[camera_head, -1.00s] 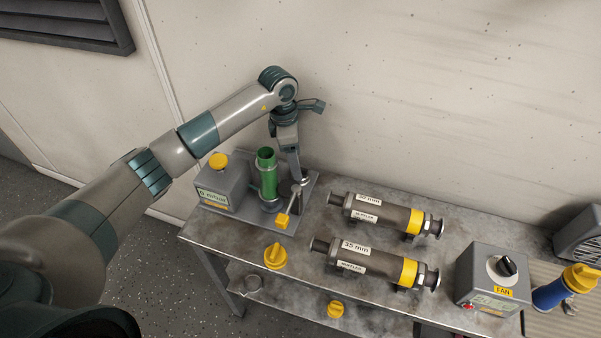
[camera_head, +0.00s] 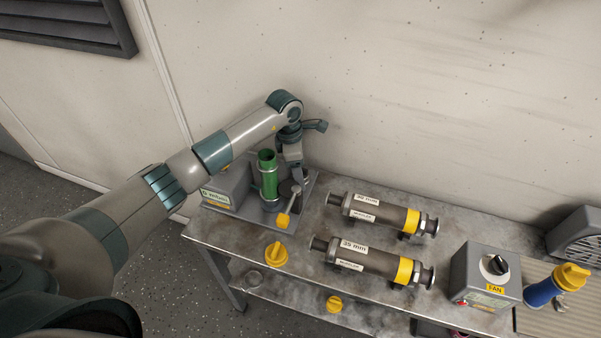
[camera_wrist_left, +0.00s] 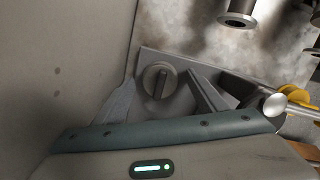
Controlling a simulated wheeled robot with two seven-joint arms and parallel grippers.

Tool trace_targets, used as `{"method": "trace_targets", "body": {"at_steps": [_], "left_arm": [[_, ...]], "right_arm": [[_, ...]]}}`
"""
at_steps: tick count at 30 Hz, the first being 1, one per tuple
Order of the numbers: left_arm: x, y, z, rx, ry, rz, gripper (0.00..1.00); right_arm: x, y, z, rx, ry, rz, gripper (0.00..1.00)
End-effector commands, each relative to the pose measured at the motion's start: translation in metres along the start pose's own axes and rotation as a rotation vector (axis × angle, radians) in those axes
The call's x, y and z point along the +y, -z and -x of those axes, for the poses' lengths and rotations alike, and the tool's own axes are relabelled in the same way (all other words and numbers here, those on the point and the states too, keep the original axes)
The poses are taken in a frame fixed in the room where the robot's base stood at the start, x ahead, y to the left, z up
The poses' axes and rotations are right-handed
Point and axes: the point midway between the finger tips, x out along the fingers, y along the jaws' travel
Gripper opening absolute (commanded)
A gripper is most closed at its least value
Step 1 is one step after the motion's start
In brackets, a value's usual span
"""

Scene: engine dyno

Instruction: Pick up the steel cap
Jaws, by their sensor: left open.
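The steel cap (camera_wrist_left: 158,80) is a round grey disc with a raised bar across its top. In the left wrist view it sits on a grey plate (camera_wrist_left: 180,105), between the two fingers of my left gripper (camera_wrist_left: 162,78). The fingers are spread, and gaps show between each and the cap. In the head view my left gripper (camera_head: 297,178) points down at the back of the grey stand, behind the lever. I cannot make out the cap there. My right gripper is not in view.
A green cylinder (camera_head: 267,172) and a grey gauge box (camera_head: 228,185) stand left of the gripper. A yellow-ended lever (camera_head: 283,219) is close in front. Two mufflers (camera_head: 380,213) lie to the right. The wall (camera_head: 400,90) is close behind.

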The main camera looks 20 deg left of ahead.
Motion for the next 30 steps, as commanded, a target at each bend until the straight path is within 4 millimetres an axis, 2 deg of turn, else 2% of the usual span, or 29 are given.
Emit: {"method": "trace_targets", "body": {"at_steps": [2, 9, 22, 26, 30], "left_arm": [[0.000, 0.000, 0.000, 0.000, 0.000, 0.000, 0.66], [0.000, 0.000, 0.000, 0.000, 0.000, 0.000, 0.14], [0.002, -0.001, 0.007, -0.001, -0.004, -0.001, 0.14], [0.002, -0.002, 0.019, 0.000, -0.004, -0.002, 0.14], [0.002, -0.006, 0.041, -0.002, -0.007, -0.004, 0.14]], "right_arm": [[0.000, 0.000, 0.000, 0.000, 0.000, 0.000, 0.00], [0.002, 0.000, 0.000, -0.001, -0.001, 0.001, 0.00], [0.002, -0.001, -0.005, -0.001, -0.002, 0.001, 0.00], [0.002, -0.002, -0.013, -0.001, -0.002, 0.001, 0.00], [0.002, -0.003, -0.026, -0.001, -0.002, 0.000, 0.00]]}}
